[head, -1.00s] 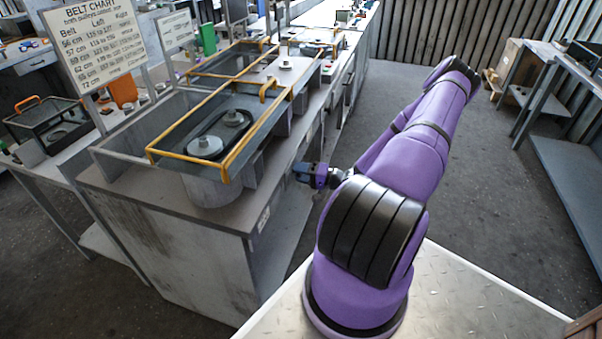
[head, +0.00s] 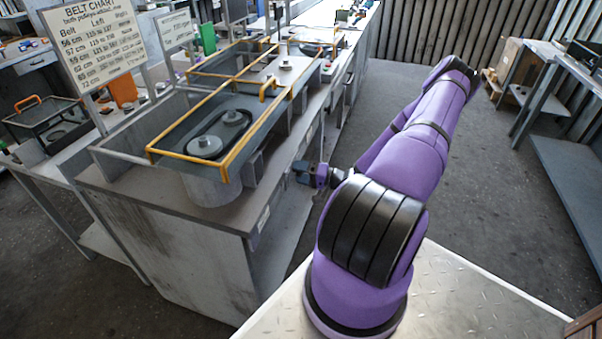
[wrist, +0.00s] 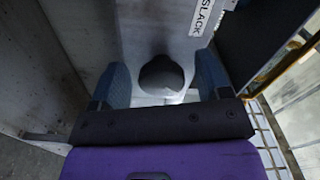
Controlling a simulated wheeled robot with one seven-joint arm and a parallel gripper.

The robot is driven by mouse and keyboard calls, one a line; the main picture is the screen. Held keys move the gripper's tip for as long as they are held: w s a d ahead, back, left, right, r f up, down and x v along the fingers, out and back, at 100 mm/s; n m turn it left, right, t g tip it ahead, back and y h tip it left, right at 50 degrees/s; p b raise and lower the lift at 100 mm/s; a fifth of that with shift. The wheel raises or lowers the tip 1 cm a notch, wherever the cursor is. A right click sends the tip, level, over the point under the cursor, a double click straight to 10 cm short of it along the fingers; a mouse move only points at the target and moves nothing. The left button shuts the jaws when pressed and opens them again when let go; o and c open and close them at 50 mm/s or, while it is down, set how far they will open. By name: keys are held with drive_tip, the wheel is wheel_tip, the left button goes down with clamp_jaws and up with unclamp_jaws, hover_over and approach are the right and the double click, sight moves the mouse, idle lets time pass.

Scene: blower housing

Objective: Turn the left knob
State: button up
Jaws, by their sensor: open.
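A dark round knob (wrist: 162,76) sits on a pale grey panel in the wrist view, below a white label reading "SLACK" (wrist: 207,16). My gripper (wrist: 161,84) is open, with one blue finger on each side of the knob. Gaps show between the fingers and the knob, so it is around the knob but not clamped on it. In the head view my gripper (head: 305,172) is at the right side of the grey blower housing bench (head: 200,245), below its top. The knob is hidden there, and I cannot tell whether it is the left one.
Above the bench, a yellow-edged guard (head: 190,158) surrounds a belt on two pulleys (head: 204,146). A belt chart (head: 95,45) stands behind at the left.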

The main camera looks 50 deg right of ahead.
drive_tip(key=v, duration=1)
drive_tip(key=shift+s+d, duration=0.2)
drive_tip(key=shift+s, duration=0.15)
drive_tip(key=w+a+r+n+g, duration=0.25)
drive_tip(key=a+r+g, duration=0.3)
drive_tip(key=r, duration=0.35)
drive_tip(key=w+a+r+n+g+y, duration=0.1)
drive_tip(key=w+a+r+n+g, duration=0.15)
drive_tip(key=a+r+g, duration=0.55)
drive_tip(key=w+a+r+n+g, duration=0.2)
drive_tip(key=a+r+n, duration=0.25)
drive_tip(key=r, duration=0.65)
drive_tip(key=s+a+r+t+h, duration=0.2)
drive_tip(key=s+a+r+h, duration=0.2)
drive_tip(key=s+a+r, duration=0.3)
drive_tip(key=s+a+r+t+h, duration=0.2)
drive_tip(key=s+a+r, duration=0.6)
drive_tip(key=r, duration=0.5)
drive_tip(key=shift+s+a+r+n+h, duration=0.15)
drive_tip(key=shift+s+a+n+h, duration=0.15)
drive_tip(key=shift+a+h, duration=0.55)
drive_tip(key=shift+d, duration=0.1)
